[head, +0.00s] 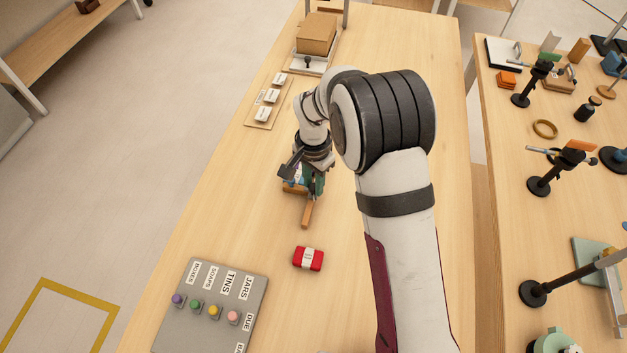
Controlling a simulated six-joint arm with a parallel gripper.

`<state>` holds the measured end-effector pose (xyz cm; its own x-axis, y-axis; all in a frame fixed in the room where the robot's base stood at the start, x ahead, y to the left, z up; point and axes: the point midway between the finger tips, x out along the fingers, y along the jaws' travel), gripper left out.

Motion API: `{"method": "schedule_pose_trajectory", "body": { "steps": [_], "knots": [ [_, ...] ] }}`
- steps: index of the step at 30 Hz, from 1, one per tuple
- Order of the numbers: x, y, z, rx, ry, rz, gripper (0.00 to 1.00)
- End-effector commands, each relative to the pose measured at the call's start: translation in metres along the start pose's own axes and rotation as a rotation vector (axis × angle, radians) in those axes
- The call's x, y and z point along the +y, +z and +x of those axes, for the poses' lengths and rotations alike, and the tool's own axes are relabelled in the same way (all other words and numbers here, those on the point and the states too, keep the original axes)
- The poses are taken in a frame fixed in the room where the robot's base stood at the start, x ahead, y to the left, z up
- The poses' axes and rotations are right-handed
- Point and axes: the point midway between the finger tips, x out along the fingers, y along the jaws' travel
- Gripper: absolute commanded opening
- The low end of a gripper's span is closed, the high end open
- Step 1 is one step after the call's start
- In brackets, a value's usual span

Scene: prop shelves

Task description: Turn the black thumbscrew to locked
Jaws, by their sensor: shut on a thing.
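My gripper (303,183) points down over the middle of the wooden table. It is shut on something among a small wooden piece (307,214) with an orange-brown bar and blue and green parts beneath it. The gripper and wrist cover most of that piece, so I cannot tell exactly which part is held. I cannot make out a black thumbscrew there, nor a locked mark. A small black knob-like part (308,62) stands on a pale base farther back, in front of a cardboard box; I cannot tell whether it is a thumbscrew.
A red-and-white packet (308,258) lies in front of the gripper. A grey button panel (210,310) is at front left. A label board (266,101) and a cardboard box (316,33) are behind. A cluttered second table (560,215) is to the right.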

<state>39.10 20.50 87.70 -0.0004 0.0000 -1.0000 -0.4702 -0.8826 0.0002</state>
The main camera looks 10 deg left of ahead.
Motion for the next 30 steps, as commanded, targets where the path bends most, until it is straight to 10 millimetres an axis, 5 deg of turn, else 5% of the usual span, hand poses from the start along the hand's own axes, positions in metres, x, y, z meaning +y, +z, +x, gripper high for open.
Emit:
{"method": "schedule_pose_trajectory", "body": {
  "steps": [12, 30],
  "knots": [
    [-0.0003, -0.0007, -0.0009, 0.002, -0.002, 0.198, 0.00],
    [-0.0003, -0.0008, -0.0009, 0.002, -0.002, 0.235, 0.00]
  ]
}}
